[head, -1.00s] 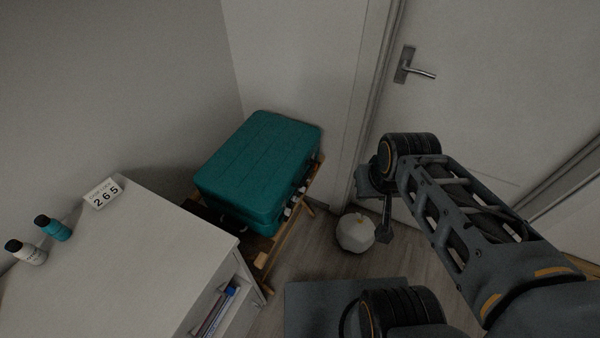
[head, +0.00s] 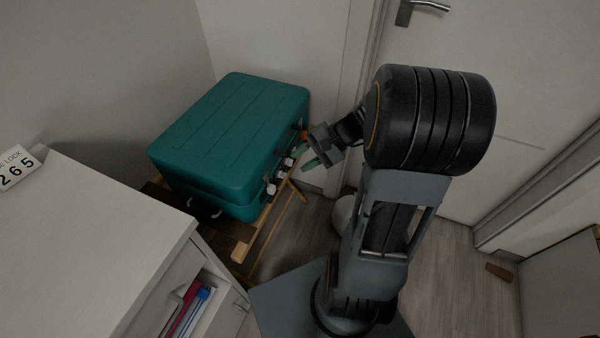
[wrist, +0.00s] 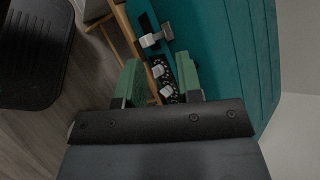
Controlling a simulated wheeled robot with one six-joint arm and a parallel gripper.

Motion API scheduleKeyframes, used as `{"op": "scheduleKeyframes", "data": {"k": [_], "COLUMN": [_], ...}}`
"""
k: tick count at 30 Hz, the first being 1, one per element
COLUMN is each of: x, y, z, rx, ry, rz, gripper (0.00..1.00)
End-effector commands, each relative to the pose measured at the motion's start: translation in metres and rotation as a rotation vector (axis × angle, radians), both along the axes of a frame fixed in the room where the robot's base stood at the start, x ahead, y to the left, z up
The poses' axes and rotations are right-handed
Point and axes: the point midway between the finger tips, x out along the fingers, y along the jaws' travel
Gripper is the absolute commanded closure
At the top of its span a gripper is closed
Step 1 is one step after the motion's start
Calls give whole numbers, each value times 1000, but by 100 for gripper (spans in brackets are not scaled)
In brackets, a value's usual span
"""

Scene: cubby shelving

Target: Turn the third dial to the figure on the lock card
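A teal suitcase (head: 235,135) lies on a wooden luggage rack, with pale latches and dials along its front side. In the wrist view the suitcase (wrist: 235,60) fills the right, with a black speckled dial strip (wrist: 172,95) and small white dials (wrist: 166,92) on it. The figures on the dials are too small to read. My gripper (head: 306,158) is close in front of that side. In the wrist view its two green fingers (wrist: 158,64) are apart, with dials showing between them; contact cannot be told. The lock card (head: 16,168) reads 2 6 5.
A white cabinet (head: 90,235) stands at the left, with books (head: 187,308) in its open cubby. The wooden rack (head: 262,235) has legs below the suitcase. A door with a handle (head: 405,10) is behind my arm. A pale round object (head: 343,212) is partly hidden by my arm.

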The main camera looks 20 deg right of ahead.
Motion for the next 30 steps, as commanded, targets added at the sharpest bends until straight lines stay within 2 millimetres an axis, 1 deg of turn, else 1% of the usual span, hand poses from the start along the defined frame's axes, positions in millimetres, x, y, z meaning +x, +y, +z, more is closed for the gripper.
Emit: {"op": "scheduleKeyframes", "data": {"k": [1,3,6,9,12,15,18,20,23,30], "x": [10,23,35,42,44,45,49,53,64,99], "y": [-17,-40,-73,-104,-127,-142,-147,-145,-135,-102], "z": [-45,-69,-99,-123,-139,-149,-153,-154,-154,-154], "rx": [97,222,368,474,543,586,606,611,611,610], "ry": [2,-17,-62,-111,-154,-184,-199,-204,-205,-204], "rz": [-87,-196,-337,-451,-535,-589,-613,-619,-620,-617], "gripper": [67,67,67,67,67,67,67,67,67,67]}}
